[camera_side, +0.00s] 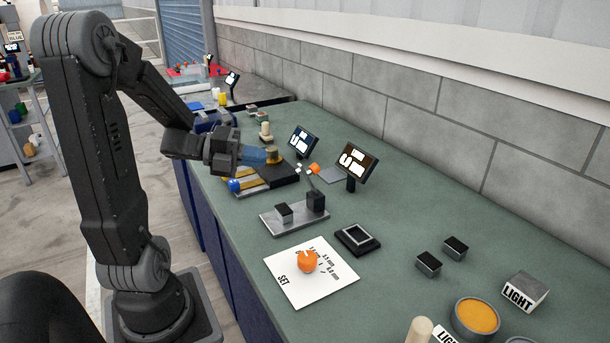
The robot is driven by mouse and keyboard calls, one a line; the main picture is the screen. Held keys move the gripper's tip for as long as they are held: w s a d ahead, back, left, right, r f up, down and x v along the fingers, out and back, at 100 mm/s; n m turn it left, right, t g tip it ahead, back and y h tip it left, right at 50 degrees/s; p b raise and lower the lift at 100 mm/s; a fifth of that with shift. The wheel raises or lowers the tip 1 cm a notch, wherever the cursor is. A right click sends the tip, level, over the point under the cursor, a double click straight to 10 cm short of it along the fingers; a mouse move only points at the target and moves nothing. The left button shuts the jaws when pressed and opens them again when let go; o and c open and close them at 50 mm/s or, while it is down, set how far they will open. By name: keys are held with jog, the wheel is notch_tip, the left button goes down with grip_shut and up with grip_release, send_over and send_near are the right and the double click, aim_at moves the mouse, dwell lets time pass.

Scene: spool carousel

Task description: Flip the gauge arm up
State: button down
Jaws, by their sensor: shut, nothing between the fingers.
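My gripper (268,156) has blue fingers, which are shut and empty. It points right, with its tips beside or in front of a brass-coloured cylinder (274,157) at the black block (281,174); I cannot tell whether they touch. A grey plate (272,225) nearer the camera carries a small grey block (284,212) and a taller dark block (316,201). A thin dark piece rises behind the dark block toward a small orange piece (314,168). This may be the gauge arm, but it is too small to be sure.
Two tilted displays (303,140) and (357,162) stand behind the plate. A blue ball (234,185) sits left of the black block.

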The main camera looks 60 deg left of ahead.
notch_tip(320, 180, down, 13)
jog(key=shift+f, duration=0.2)
jog(key=shift+w, duration=0.1)
send_near(311, 177)
jog(key=shift+w+d+f, duration=0.75)
jog(key=shift+w+d, duration=0.15)
jog(key=shift+d, duration=0.05)
jog(key=shift+w+d+f, duration=0.7)
jog(key=shift+w+d, duration=0.2)
jog(key=shift+w, duration=0.15)
dwell(0.8)
jog(key=shift+w+r, duration=0.15)
jog(key=shift+w, duration=0.1)
